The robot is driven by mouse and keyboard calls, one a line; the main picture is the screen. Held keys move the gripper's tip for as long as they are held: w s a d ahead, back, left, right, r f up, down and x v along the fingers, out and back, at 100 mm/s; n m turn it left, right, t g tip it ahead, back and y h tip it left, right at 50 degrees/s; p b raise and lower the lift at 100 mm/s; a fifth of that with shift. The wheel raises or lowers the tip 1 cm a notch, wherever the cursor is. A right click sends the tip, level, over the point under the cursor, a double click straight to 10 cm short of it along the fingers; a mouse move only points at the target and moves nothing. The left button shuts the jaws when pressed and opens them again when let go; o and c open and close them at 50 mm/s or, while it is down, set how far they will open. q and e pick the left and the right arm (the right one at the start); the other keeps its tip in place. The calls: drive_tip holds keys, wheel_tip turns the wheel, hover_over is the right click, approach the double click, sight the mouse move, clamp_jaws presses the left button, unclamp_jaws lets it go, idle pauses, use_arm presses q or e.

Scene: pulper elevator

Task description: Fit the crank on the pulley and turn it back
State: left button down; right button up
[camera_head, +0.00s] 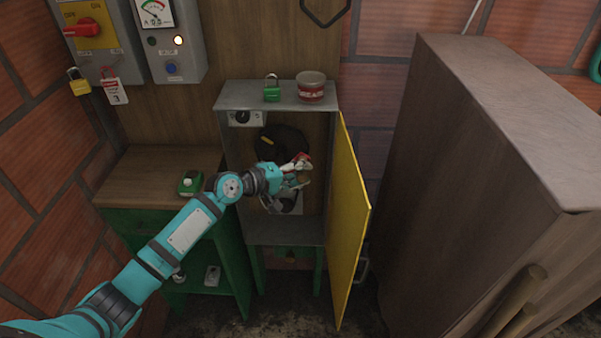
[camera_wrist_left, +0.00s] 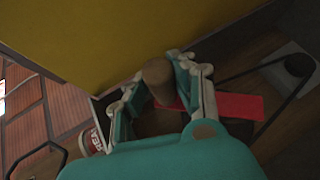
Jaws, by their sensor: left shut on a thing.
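The dark pulley (camera_head: 281,143) is inside the open grey cabinet (camera_head: 276,96), partly hidden by my left gripper. My left gripper (camera_head: 298,178) is in front of it, inside the cabinet. In the left wrist view its fingers are shut on the brown, round handle (camera_wrist_left: 158,78) of the crank. The crank's flat red arm (camera_wrist_left: 238,105) runs behind the fingers to the right; a bit of red also shows above the gripper in the head view (camera_head: 303,157). The crank's hub end is hidden, so I cannot tell whether it sits on the pulley. My right gripper is not in view.
The yellow door (camera_head: 349,215) stands open close to the right of my left gripper. A small pulley (camera_wrist_left: 298,65) with a belt is in the cabinet. A large brown cabinet (camera_head: 450,190) is at right.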

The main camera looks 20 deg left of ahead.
sight(299, 160)
use_arm(q)
drive_tip(key=shift+w+a+b, duration=0.2)
drive_tip(key=shift+w+b, duration=0.35)
drive_tip(key=shift+w, duration=0.25)
drive_tip(key=shift+w+a+b, duration=0.2)
drive_tip(key=shift+w+b, duration=0.35)
drive_tip(key=shift+w, duration=0.25)
idle(1.1)
idle(0.4)
drive_tip(key=shift+s+a+b, duration=0.1)
drive_tip(key=shift+a+b, duration=0.15)
drive_tip(key=shift+b, duration=0.4)
drive_tip(key=a+r+h+b, duration=0.1)
drive_tip(key=b, duration=0.1)
drive_tip(key=shift+s+n+t+b, duration=0.15)
drive_tip(key=shift+n+t+b, duration=0.15)
drive_tip(key=shift+n+t, duration=0.1)
